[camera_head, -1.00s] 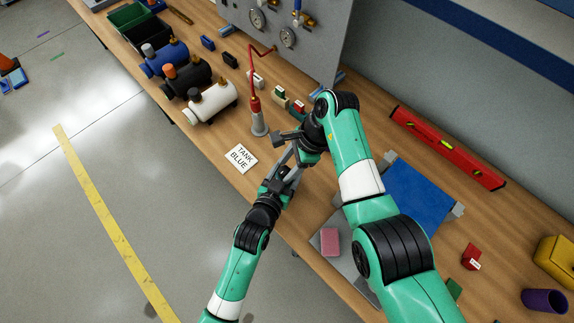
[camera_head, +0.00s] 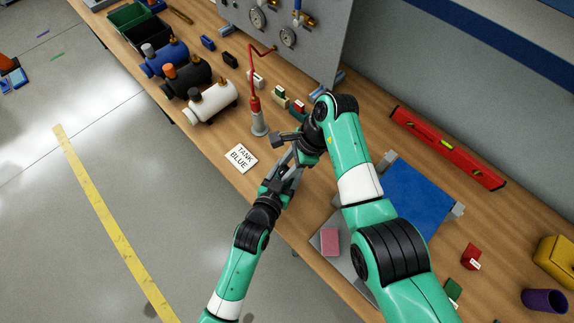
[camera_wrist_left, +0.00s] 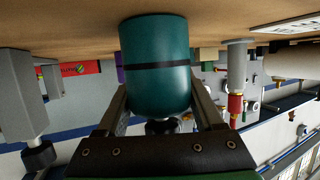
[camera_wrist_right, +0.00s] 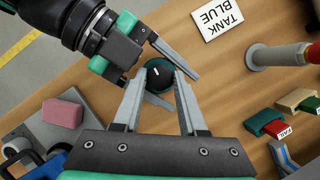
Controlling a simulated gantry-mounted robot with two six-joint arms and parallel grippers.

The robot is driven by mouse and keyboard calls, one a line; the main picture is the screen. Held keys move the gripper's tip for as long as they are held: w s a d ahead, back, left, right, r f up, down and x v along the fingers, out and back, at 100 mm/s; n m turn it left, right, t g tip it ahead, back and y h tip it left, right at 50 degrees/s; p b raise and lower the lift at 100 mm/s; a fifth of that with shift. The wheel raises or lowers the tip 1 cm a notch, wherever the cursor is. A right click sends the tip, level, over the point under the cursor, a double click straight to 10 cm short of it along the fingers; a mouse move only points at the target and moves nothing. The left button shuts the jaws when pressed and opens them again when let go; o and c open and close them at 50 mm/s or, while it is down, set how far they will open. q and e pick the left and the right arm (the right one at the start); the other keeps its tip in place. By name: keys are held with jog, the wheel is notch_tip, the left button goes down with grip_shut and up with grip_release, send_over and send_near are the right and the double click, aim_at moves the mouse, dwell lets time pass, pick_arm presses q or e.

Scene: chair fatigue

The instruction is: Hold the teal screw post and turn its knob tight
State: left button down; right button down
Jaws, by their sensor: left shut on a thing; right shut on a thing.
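The teal screw post (camera_wrist_left: 155,65) is a thick teal cylinder with a dark band, filling the middle of the left wrist view, which is upside down. My left gripper (camera_wrist_left: 160,105) is shut on its sides, and in the head view it (camera_head: 288,175) reaches in from the front edge. The round dark knob (camera_wrist_right: 160,75) with a white line sits on top of the post. My right gripper (camera_wrist_right: 160,95) comes from above and is shut on the knob. In the head view my right gripper (camera_head: 293,150) hides most of the post and knob.
A "TANK BLUE" card (camera_head: 241,157) lies left of the grippers. A grey stand with a red pipe (camera_head: 258,115) stands close behind it. Three tanks, the nearest one white (camera_head: 212,102), line the left side. A pink block (camera_head: 330,242) rests on the right.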

jog(key=m+t, duration=0.1)
jog(key=m, duration=0.3)
jog(key=shift+s+t, duration=0.1)
jog(key=shift+t, duration=0.2)
jog(key=shift+m+t, duration=0.6)
jog(key=shift+m, duration=0.9)
jog(key=c, duration=0.7)
grip_release()
jog(key=shift+s, duration=0.1)
jog(key=shift+c, duration=0.2)
